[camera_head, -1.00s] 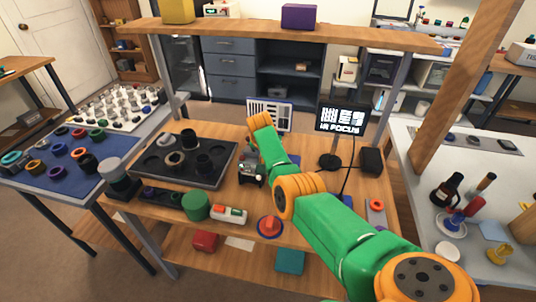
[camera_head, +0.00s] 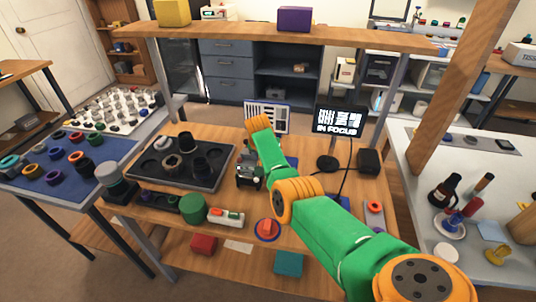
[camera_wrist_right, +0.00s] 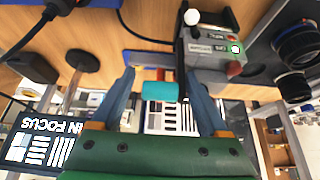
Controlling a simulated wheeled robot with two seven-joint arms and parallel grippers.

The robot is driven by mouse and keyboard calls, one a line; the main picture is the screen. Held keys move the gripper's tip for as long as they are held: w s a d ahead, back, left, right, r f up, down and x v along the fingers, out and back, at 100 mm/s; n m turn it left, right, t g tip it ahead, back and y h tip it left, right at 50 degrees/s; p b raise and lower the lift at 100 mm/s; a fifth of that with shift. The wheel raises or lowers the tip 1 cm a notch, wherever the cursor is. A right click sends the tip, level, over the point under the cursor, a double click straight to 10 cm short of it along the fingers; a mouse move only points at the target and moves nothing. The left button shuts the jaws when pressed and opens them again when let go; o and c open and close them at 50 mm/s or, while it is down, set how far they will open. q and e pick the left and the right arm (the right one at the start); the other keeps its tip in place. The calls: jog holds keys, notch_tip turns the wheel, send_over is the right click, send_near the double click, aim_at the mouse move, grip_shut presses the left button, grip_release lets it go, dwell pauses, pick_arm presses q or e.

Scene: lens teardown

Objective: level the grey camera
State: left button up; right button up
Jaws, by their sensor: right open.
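A small grey device (camera_head: 248,176), seemingly the grey camera, stands mid-bench in the head view, partly hidden by my right arm. In the right wrist view, which looks upside down, a grey body (camera_wrist_right: 212,52) shows a label, a green light, a red knob and a white knob. A dark upright plate (camera_wrist_right: 181,62) and a teal cylinder (camera_wrist_right: 158,91) are beside it. My right gripper (camera_wrist_right: 160,76) is open, with the teal cylinder showing between its fingers; contact is not clear. My left gripper is out of view.
A black tray (camera_head: 150,174) with lens parts lies left of the device. An "IN FOCUS" screen (camera_head: 340,121) and a black box (camera_head: 369,161) stand to the right, with a cable. A striped chart (camera_head: 267,115) is behind. A red knob (camera_head: 267,229) is near the front edge.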

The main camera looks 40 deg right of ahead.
jog(key=v, duration=0.6)
jog(key=shift+r+p, duration=0.35)
jog(key=shift+s+a, duration=0.1)
jog(key=shift+s, duration=0.1)
